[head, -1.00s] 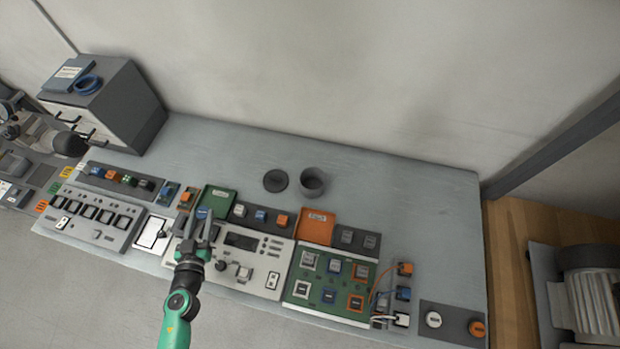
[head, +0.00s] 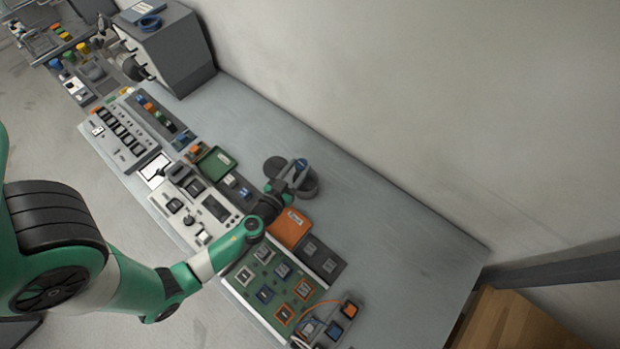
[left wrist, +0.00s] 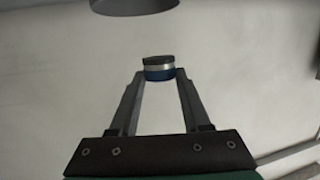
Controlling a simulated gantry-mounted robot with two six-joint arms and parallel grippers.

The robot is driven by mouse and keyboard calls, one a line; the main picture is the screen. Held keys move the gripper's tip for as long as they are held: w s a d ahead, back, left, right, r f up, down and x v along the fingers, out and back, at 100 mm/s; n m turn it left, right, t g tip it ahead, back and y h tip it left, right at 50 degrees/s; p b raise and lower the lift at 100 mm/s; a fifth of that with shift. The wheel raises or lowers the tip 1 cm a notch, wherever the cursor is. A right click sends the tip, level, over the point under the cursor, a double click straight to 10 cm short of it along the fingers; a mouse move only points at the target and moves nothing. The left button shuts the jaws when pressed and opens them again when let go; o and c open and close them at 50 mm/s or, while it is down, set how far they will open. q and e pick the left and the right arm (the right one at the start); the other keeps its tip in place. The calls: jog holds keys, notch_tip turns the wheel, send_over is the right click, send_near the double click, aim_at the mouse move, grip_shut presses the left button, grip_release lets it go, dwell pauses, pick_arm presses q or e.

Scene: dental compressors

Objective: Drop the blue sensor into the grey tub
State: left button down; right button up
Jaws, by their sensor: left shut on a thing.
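The blue sensor (head: 301,165) is between the fingertips of my left gripper (head: 295,171). In the left wrist view the sensor (left wrist: 159,74) shows a blue band, a pale band and a dark end. The gripper (left wrist: 159,80) is shut on it. A dark grey round edge (left wrist: 135,6) shows at the top of the left wrist view. My right gripper is not in view.
An orange tray (head: 290,228) and a green tray (head: 216,161) are nearby, with panels along the bench front. The bench (head: 400,235) is clear to the right. A wall stands behind.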

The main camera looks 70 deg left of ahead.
pick_arm(q)
notch_tip(320, 180, down, 6)
jog(key=b, duration=0.4)
jog(key=shift+r+b, duration=0.1)
jog(key=shift+b, duration=0.2)
jog(key=shift+c, duration=1.4)
grip_release()
